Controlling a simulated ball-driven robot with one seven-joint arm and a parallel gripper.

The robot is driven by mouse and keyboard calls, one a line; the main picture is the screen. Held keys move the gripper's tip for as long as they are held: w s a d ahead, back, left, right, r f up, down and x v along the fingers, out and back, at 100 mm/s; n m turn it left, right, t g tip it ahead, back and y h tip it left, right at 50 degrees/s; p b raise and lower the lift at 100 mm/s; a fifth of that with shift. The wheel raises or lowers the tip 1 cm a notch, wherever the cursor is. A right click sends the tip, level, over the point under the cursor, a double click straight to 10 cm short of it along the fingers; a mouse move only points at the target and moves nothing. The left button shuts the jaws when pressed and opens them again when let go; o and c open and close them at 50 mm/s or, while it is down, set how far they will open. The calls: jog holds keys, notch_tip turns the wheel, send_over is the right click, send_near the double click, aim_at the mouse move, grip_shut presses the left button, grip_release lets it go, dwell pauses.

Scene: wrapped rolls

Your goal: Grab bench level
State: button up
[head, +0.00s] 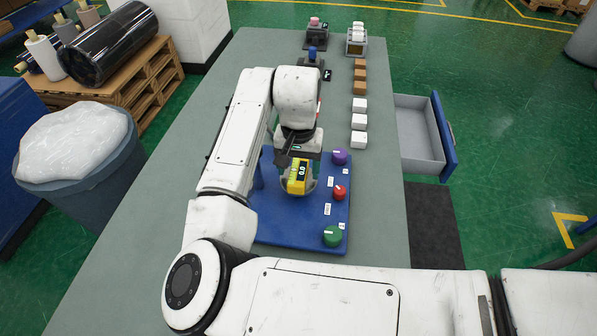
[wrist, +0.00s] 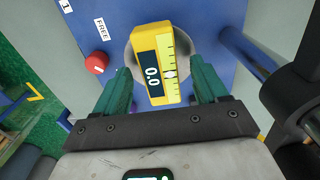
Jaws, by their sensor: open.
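The bench level (head: 299,180) is a yellow block with a dark display reading 0.0 and a graduated strip. It sits on a round grey disc (wrist: 134,68) on the blue board (head: 266,228). In the wrist view the level (wrist: 178,58) stands upright in the picture, between and just beyond my green fingertips. My gripper (wrist: 162,82) is open and empty, with a finger on each side of the level and a visible gap at both. In the head view my arm's end is just above the level and partly hides it.
Purple (head: 340,156), red (head: 339,192) and green (head: 333,236) knobs line the board's right side. A blue post (wrist: 250,50) stands beside the level. White and brown blocks (head: 360,107) line the bench's right edge. An open drawer (head: 419,134) juts out there.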

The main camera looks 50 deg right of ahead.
jog(key=c, duration=1.2)
jog(key=shift+r, duration=0.15)
